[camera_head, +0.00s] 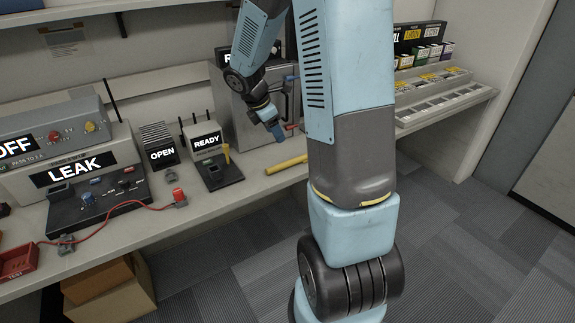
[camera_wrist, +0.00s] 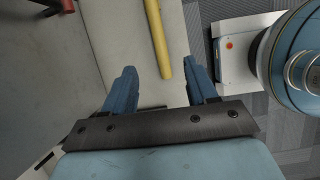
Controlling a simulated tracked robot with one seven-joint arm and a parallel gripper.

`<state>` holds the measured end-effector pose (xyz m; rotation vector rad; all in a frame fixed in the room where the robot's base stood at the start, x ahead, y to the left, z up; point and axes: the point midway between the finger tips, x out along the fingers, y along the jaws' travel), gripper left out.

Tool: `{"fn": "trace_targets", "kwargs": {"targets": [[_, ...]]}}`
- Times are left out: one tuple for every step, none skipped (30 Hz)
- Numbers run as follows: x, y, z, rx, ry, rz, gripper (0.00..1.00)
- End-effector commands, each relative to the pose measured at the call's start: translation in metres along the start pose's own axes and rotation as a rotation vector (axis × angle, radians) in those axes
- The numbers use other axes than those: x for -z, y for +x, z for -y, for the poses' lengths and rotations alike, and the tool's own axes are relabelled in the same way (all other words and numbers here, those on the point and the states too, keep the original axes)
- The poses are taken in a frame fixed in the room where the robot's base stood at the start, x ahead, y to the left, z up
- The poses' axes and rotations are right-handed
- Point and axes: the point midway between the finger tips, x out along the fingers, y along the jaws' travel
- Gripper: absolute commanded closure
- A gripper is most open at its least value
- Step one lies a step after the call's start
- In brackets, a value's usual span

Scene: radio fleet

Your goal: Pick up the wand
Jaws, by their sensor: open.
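A plain yellow rod (camera_head: 287,164), which looks like the wand, lies on the bench near its front edge, partly hidden by my arm in the head view. In the wrist view the yellow rod (camera_wrist: 157,40) runs down from the top edge, and its near end shows between my fingertips. My gripper (camera_head: 275,131) is above the bench, behind and a little left of the rod in the head view. In the wrist view my gripper (camera_wrist: 160,70) has its two blue fingers spread apart with nothing held between them.
A grey cabinet (camera_head: 240,115) is behind my gripper. A LEAK console (camera_head: 85,175) and a red-ended cable (camera_head: 180,197) are further left. Bare bench lies around the rod.

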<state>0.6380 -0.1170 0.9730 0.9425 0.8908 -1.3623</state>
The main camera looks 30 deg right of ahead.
Motion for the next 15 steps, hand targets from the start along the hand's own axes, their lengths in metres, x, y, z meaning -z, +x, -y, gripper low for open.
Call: {"fn": "trace_targets", "kwargs": {"targets": [[0.001, 0.006, -0.003, 0.006, -0.024, 0.001, 0.43], [0.001, 0.008, -0.004, 0.007, -0.035, 0.001, 0.43], [0.001, 0.011, -0.004, 0.009, -0.045, 0.002, 0.43], [0.001, 0.013, -0.005, 0.010, -0.051, 0.002, 0.43], [0.001, 0.016, -0.005, 0.011, -0.055, 0.002, 0.43], [0.002, 0.021, -0.005, 0.012, -0.059, 0.003, 0.43], [0.002, 0.025, -0.005, 0.013, -0.060, 0.003, 0.43], [0.002, 0.029, -0.005, 0.013, -0.061, 0.003, 0.43], [0.002, 0.035, -0.005, 0.013, -0.061, 0.002, 0.43], [0.002, 0.040, -0.004, 0.014, -0.060, 0.002, 0.43], [0.002, 0.046, -0.004, 0.015, -0.060, 0.002, 0.43], [0.002, 0.053, -0.004, 0.014, -0.060, 0.002, 0.43], [0.002, 0.058, -0.004, 0.014, -0.060, 0.003, 0.43], [0.002, 0.064, -0.004, 0.015, -0.059, 0.002, 0.43], [0.002, 0.070, -0.004, 0.013, -0.060, 0.002, 0.43]]}}
